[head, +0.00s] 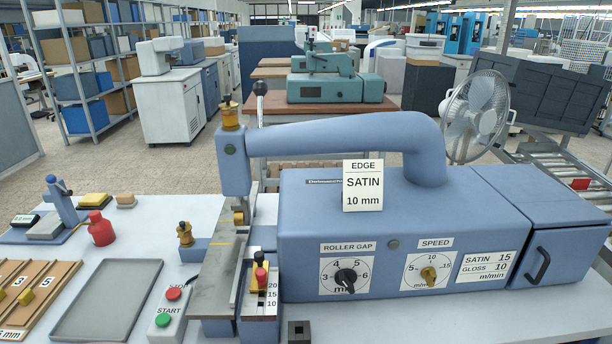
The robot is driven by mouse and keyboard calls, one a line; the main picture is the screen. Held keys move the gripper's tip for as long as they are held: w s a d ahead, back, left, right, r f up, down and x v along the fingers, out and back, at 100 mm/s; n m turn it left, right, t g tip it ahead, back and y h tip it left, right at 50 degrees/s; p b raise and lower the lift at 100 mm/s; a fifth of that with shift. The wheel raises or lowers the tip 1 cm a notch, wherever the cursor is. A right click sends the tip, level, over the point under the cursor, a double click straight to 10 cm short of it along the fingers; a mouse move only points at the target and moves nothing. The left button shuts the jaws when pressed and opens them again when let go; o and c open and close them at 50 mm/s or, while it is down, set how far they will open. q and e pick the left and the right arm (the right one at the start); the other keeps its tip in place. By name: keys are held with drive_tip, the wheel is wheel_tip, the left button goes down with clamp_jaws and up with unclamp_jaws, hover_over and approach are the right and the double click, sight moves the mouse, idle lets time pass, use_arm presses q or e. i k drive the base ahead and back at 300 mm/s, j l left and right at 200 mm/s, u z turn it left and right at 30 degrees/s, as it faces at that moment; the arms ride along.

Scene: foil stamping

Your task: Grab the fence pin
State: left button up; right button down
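A blue stamping machine (375,230) stands on the white table, with a grey metal strip bed (218,280) at its left. Beside the bed is a white fence scale (259,318) marked 20, 15 and 10. A brass knob (185,235) stands left of the bed. Neither of my grippers is in view.
A card (363,186) on the machine reads EDGE SATIN 10 mm. A START/STOP box (170,313), an empty grey tray (108,303), a wooden slotted board (35,295) and a red bottle (101,230) are at left. A small dark block (299,331) is at the front.

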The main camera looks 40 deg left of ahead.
sight(261, 274)
drive_tip(key=k+l+u, duration=0.1)
drive_tip(key=u, duration=1.25)
